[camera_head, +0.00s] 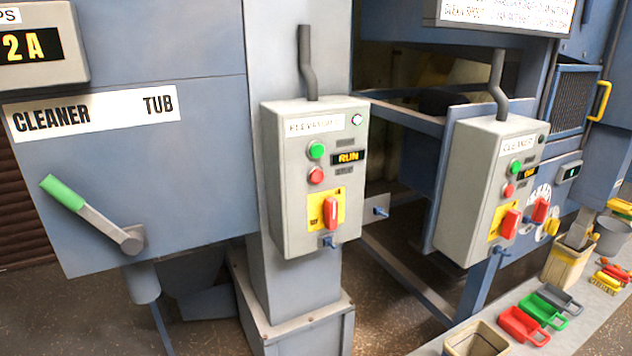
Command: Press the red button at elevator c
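A grey control box (311,190) is mounted on a grey-blue column in the middle of the view. Its label (315,125) seems to begin with "ELEVATO"; the last letter is too blurred to read. A round red button (316,175) sits below a green button (317,150). A small display (348,157) beside them reads RUN. Below is a red rotary switch (331,213) on a yellow plate. Neither of my grippers is in view, and nothing covers the red button.
A second control box (487,190), labelled CLEANER, stands to the right with its own red button (508,191). A lever with a green grip (64,193) sticks out from the CLEANER TUB panel (200,150). Colored scoops (523,325) lie on a ledge at lower right.

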